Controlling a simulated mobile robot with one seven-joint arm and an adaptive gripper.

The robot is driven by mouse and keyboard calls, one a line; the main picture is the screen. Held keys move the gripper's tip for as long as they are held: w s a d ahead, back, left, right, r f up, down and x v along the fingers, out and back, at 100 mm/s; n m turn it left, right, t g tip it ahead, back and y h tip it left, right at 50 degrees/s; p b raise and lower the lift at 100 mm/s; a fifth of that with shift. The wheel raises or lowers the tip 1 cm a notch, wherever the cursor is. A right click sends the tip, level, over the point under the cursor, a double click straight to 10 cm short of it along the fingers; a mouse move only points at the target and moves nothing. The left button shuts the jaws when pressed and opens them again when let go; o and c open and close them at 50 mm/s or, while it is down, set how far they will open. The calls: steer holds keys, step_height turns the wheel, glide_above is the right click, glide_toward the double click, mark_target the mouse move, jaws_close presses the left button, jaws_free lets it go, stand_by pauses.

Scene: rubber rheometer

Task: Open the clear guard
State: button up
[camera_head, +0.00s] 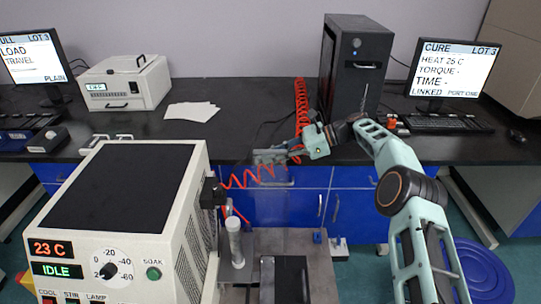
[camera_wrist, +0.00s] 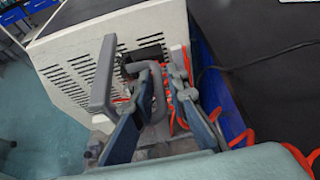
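The clear guard is a faint see-through pane (camera_head: 287,205) in the head view, in front of the blue drawers and right of the cream rheometer cabinet (camera_head: 125,205). Its edges are hard to make out. My gripper (camera_head: 272,157) is at the upper part of this pane. In the wrist view, my gripper (camera_wrist: 157,102) has two blue-grey fingers standing apart. A bent grey handle (camera_wrist: 158,88) shows between them, with gaps on both sides; I cannot tell whether it touches a finger. A grey upright bar (camera_wrist: 103,75) is left of the fingers.
A red coiled hose (camera_head: 248,178) runs behind my gripper. A metal post (camera_head: 235,240) stands beside the cabinet. The black bench (camera_head: 240,130) behind carries a computer tower (camera_head: 352,70), a CURE monitor (camera_head: 455,68) and a white box (camera_head: 125,82).

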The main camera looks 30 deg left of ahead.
steer(key=v, duration=0.7)
steer(key=shift+w+d, duration=0.15)
steer(key=shift+d, duration=0.05)
